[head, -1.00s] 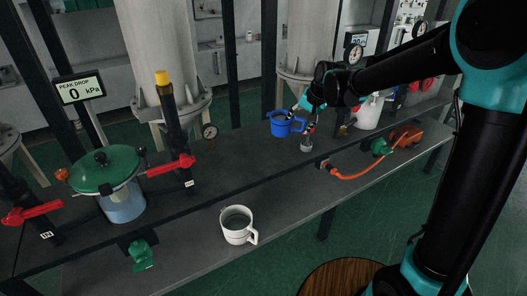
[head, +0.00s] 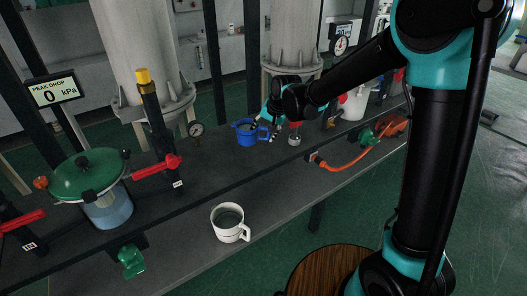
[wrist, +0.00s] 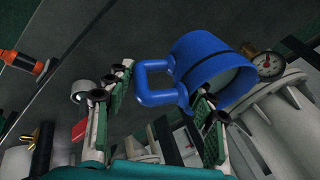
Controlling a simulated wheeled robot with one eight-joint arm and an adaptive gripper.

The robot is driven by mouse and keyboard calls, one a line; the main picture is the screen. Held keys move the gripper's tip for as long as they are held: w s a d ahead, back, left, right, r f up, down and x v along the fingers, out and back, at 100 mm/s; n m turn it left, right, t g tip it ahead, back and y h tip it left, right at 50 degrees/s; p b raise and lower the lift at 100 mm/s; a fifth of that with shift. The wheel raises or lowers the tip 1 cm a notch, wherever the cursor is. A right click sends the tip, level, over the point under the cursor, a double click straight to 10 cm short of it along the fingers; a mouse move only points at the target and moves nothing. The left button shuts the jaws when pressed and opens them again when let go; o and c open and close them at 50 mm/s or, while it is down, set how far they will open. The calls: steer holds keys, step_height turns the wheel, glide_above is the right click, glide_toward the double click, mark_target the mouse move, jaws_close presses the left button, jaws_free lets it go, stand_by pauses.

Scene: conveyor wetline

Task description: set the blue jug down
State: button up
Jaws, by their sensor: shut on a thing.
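The blue jug (head: 247,135) is at the rear part of the dark bench, right of a small dial gauge. It looks upright in the head view; whether its base touches the bench I cannot tell. My gripper (head: 268,126) is at its right side, on the handle side. In the wrist view the jug (wrist: 212,72) shows its rim and its handle (wrist: 150,84) between the two green-padded fingers of my gripper (wrist: 163,98). The gripper is shut on the jug by the handle. The exact finger contact is partly hidden.
The dial gauge (head: 195,129) stands just left of the jug. A small metal fitting (head: 294,140) is to its right, and a white jug (head: 354,104) farther right. A white mug (head: 229,222) stands nearer the front. A green-lidded vessel (head: 90,180) is at left. The bench between is fairly clear.

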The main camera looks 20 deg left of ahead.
step_height(320, 180, down, 9)
stand_by(0.5)
steer(key=shift+f, duration=0.1)
steer(key=o, duration=1.7)
steer(key=v, duration=1.2)
steer(key=shift+d, duration=0.1)
